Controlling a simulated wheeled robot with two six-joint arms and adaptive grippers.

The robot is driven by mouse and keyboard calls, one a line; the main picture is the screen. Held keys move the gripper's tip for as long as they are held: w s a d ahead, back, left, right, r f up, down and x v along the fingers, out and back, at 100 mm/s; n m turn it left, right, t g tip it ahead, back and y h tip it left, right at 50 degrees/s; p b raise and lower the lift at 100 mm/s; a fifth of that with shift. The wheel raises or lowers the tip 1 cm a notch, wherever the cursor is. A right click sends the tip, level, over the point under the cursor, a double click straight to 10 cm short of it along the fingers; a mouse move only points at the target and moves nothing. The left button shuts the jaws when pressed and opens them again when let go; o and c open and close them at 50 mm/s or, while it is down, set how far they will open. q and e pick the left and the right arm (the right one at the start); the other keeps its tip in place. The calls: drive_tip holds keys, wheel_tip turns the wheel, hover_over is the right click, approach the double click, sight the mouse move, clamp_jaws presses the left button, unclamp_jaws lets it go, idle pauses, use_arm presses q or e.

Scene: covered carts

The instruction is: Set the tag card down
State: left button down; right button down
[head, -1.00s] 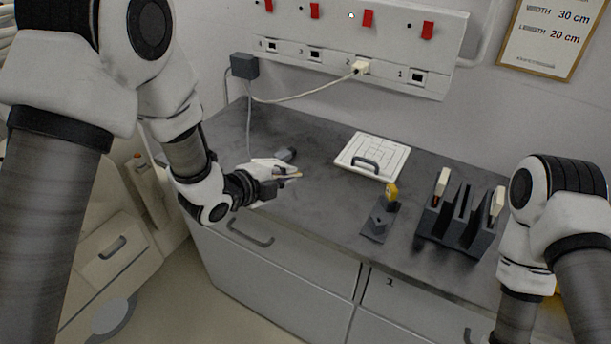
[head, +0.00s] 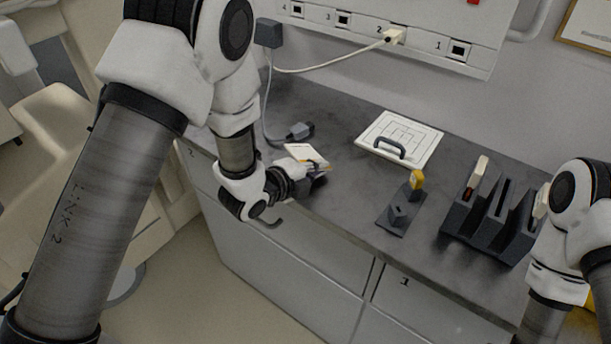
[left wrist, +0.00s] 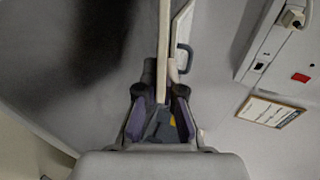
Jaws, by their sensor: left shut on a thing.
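My left gripper (head: 318,168) is shut on the tag card (head: 306,153), a pale thin plate with a tan edge. It holds the card over the front left of the dark counter, just in front of a grey plug. In the left wrist view the card (left wrist: 164,45) is edge-on between the fingers (left wrist: 160,100) and points away from the palm. I cannot tell whether the card touches the counter. My right gripper is out of view; only part of that arm shows at the right.
A white board with a grey handle (head: 425,138) lies on the counter (head: 345,200). A dark stand with a yellow piece (head: 395,218) and a dark slotted rack (head: 487,235) are further right. The grey plug (head: 301,131) lies behind the gripper. A socket panel (head: 420,42) is behind.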

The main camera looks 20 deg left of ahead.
use_arm(q)
drive_tip(key=shift+f, duration=0.25)
drive_tip(key=c, duration=1.5)
unclamp_jaws()
drive_tip(key=v, duration=0.8)
